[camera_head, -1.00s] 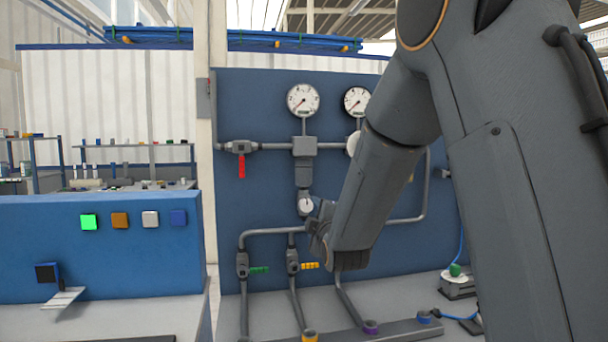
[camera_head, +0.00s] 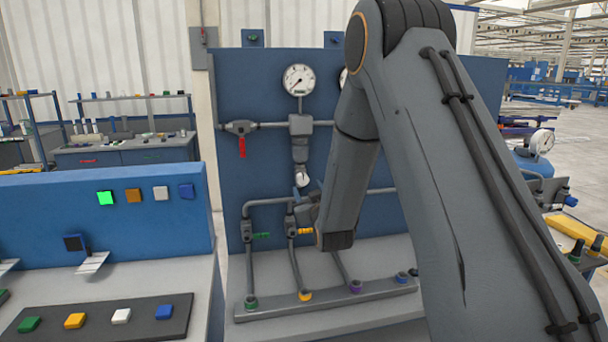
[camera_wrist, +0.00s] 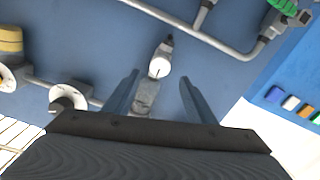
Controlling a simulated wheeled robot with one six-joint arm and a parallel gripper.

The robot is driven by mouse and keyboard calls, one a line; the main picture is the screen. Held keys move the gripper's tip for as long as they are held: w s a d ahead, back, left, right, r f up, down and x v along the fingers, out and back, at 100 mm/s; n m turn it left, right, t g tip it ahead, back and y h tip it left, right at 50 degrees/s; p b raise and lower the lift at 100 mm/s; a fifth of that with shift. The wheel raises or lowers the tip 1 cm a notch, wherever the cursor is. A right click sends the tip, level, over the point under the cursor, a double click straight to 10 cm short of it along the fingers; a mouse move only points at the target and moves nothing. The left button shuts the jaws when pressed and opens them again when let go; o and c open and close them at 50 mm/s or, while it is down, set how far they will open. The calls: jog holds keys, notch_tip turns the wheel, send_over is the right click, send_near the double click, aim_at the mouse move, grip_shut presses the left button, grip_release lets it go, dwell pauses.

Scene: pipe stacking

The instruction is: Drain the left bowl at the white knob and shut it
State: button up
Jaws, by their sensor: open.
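The left bowl (camera_head: 300,151) is a grey cylinder hanging under a square grey body on the blue panel. The white knob (camera_head: 302,179) with a dark mark is at its lower end. In the wrist view the knob (camera_wrist: 160,67) faces me, with the grey bowl (camera_wrist: 147,95) below it in the picture and a short dark outlet above. My gripper (camera_wrist: 159,80) is open, with one finger on each side of the knob in the picture and visible gaps. I cannot tell the depth between them. In the head view my gripper (camera_head: 305,206) is just below the knob, partly hidden by my arm.
A red-handled valve (camera_head: 242,146) is on the upper left pipe. Green (camera_head: 261,236) and yellow (camera_head: 304,231) valve handles are on pipes below the knob. A gauge (camera_head: 299,79) is above the bowl. A blue console (camera_head: 60,223) with several coloured squares stands left.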

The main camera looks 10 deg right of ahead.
aim_at(303, 180)
jog(key=shift+w+p, duration=1.35)
jog(key=shift+w, duration=2.5)
jog(key=c, duration=1)
jog(key=shift+c, duration=0.2)
